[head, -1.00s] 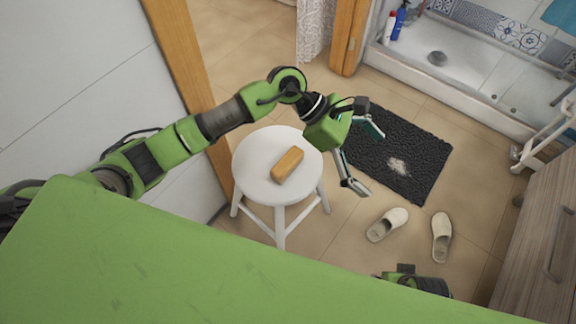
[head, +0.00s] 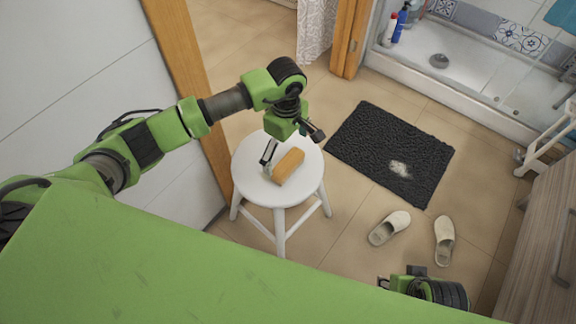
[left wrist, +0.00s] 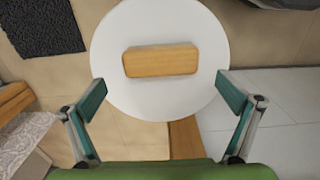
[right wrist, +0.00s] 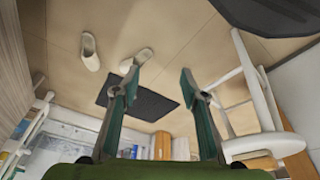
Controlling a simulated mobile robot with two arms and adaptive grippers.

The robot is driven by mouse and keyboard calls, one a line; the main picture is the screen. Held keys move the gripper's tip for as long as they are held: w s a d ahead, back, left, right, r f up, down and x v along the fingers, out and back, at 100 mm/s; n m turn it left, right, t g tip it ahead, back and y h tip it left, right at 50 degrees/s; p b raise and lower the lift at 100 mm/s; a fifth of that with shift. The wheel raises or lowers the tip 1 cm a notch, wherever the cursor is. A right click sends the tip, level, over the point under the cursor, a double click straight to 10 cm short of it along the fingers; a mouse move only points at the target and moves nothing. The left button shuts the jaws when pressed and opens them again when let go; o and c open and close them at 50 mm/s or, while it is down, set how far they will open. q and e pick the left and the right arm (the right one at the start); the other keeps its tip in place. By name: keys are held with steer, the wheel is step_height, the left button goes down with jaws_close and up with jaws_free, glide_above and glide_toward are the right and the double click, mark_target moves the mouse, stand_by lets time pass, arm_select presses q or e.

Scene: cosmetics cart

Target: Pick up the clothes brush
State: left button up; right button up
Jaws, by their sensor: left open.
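The clothes brush (head: 289,165), a wooden block with rounded edges, lies on the round white stool (head: 250,185). In the left wrist view the brush (left wrist: 160,61) lies crosswise on the stool top, ahead of the fingertips. My left gripper (head: 281,156) is over the stool, pointing down at the brush. Its fingers (left wrist: 165,95) are spread wide, with nothing between them. In the head view its wrist hides part of the stool top. My right gripper (right wrist: 157,82) is open and empty; in the head view only part of it shows, low on the right.
A dark bath mat (head: 375,140) with a pale patch lies right of the stool. Two cream slippers (head: 390,227) are on the tiled floor. A wooden door frame (head: 190,70) stands close behind the stool on the left. A cabinet (head: 545,240) is at the right edge.

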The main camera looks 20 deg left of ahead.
mark_target(286, 161)
arm_select(q)
step_height(286, 161, down, 4)
steer(key=shift+s+f+b, duration=0.15)
steer(key=shift+f+b, duration=0.05)
steer(key=shift+b, duration=0.2)
steer(key=shift+f, duration=0.55)
steer(key=c, duration=1.2)
arm_select(e)
steer(key=v, duration=0.3)
steer(key=shift+w+r, duration=0.15)
steer(key=shift+r, duration=0.2)
